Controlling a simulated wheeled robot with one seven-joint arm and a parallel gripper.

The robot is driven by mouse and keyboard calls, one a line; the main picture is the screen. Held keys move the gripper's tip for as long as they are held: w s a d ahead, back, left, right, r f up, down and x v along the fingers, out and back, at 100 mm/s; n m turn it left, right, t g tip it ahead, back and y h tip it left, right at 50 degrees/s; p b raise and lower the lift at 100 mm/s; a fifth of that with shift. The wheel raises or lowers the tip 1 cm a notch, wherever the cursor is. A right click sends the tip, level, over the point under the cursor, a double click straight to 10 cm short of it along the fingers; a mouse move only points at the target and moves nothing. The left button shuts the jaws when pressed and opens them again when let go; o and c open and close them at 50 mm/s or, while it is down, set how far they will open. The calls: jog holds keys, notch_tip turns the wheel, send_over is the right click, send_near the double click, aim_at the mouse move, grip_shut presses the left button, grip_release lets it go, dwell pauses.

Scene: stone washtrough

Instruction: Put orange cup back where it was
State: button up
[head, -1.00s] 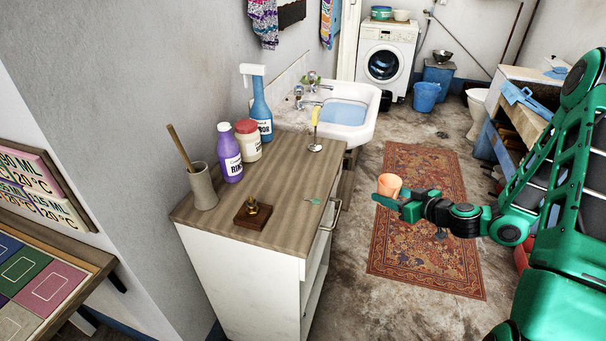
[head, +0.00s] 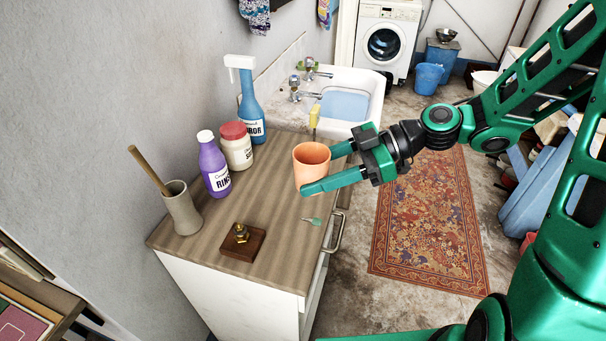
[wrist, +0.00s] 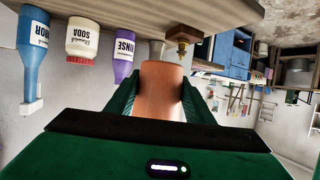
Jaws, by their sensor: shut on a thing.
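My gripper (head: 325,168) is shut on the orange cup (head: 311,160), with one green finger on each side of it. The cup is upright and appears over the right part of the wooden cabinet top (head: 262,205). In the head view I cannot tell exactly how far above the top it is. In the wrist view the cup (wrist: 161,90) sits between the two fingers (wrist: 160,95), and the picture is turned over, with the cabinet top (wrist: 130,10) along its upper edge.
On the cabinet stand a purple rinse bottle (head: 213,166), a soda jar (head: 236,148), a blue spray bottle (head: 249,110), a grey pot with a stick (head: 181,208) and a brass piece on a wooden block (head: 242,243). A small green item (head: 312,221) lies near the front edge. A sink (head: 345,95) is behind.

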jog(key=w+f, duration=0.2)
jog(key=w, duration=0.1)
jog(key=w+a+f, duration=0.1)
jog(key=w+f, duration=0.1)
jog(key=w, duration=0.2)
jog(key=w+f, duration=0.3)
jog(key=w, duration=0.1)
jog(key=shift+w+a, duration=0.15)
jog(key=shift+a, duration=0.2)
jog(key=shift+f, duration=1.95)
jog(key=shift+f, duration=0.1)
jog(key=o, duration=1.2)
jog(key=shift+c, duration=0.2)
jog(key=v, duration=1.2)
